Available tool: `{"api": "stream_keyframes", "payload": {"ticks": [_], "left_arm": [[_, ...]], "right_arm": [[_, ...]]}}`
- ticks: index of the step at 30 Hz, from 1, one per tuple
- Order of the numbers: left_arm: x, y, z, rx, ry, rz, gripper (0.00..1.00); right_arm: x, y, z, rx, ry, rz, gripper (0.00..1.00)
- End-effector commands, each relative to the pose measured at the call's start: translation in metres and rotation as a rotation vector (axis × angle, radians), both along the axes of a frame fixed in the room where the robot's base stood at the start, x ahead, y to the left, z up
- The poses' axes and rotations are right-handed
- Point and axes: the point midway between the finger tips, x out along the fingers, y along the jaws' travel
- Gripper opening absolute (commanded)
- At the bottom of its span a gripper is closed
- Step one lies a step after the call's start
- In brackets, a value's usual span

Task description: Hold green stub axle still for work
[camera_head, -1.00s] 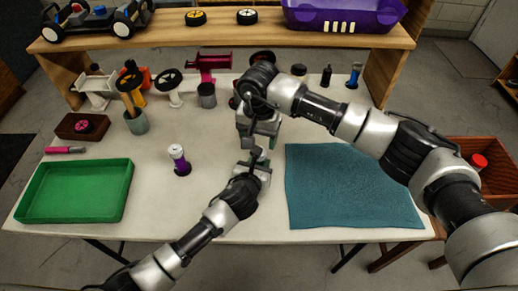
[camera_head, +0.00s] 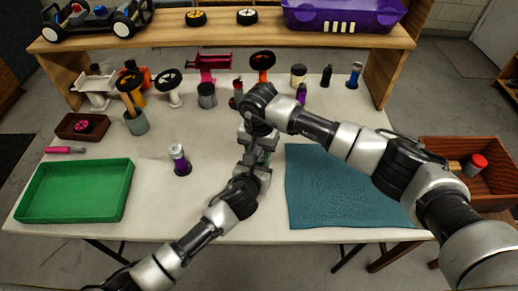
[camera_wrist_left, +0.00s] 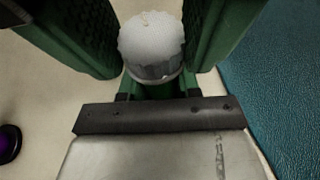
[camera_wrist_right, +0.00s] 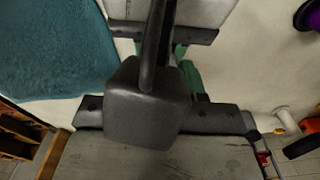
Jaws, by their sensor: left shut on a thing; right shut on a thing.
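My left gripper (camera_head: 261,160) is at the middle of the table. In the left wrist view its dark green fingers stand on both sides of a pale grey ribbed round end (camera_wrist_left: 152,42) with a green part (camera_wrist_left: 160,90) under it. I take this as the green stub axle, mostly hidden. My right gripper (camera_head: 259,146) points down at the left one, and their tips meet or nearly meet. In the right wrist view a dark grey block with a black rod (camera_wrist_right: 142,105) stands before its palm, hiding the fingers. It seems to be held.
A green tray (camera_head: 75,217) lies left and a teal mat (camera_head: 350,205) right. Tools and bottles line the back, below a wooden shelf (camera_head: 225,38). A brown crate (camera_head: 490,197) is far right.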

Motion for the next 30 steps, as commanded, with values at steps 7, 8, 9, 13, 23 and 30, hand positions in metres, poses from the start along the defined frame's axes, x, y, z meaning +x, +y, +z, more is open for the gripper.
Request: {"api": "stream_keyframes", "payload": {"ticks": [7,8,9,13,23,30], "left_arm": [[-0.0002,-0.0001,-0.0005,0.0,0.001,0.0,0.07],[-0.0002,-0.0001,-0.0005,0.0,0.001,0.0,0.07],[-0.0002,-0.0001,-0.0005,0.0,0.001,0.0,0.07],[-0.0002,-0.0001,-0.0005,0.0,0.001,0.0,0.07],[-0.0002,-0.0001,-0.0005,0.0,0.001,0.0,0.07],[-0.0002,-0.0001,-0.0005,0.0,0.001,0.0,0.07]], "right_arm": [[0.0005,0.0002,0.0004,0.0,-0.001,-0.081,0.14],[0.0005,0.0003,0.0004,0.0,-0.001,-0.097,0.14],[0.0005,0.0004,0.0003,0.001,-0.001,-0.117,0.14],[0.0003,0.0004,0.0001,0.001,0.0,-0.142,0.14],[0.0003,0.0004,0.0002,0.0,0.0,-0.14,0.58],[0.0003,0.0004,0.0002,0.0,0.0,-0.14,0.65]]}}
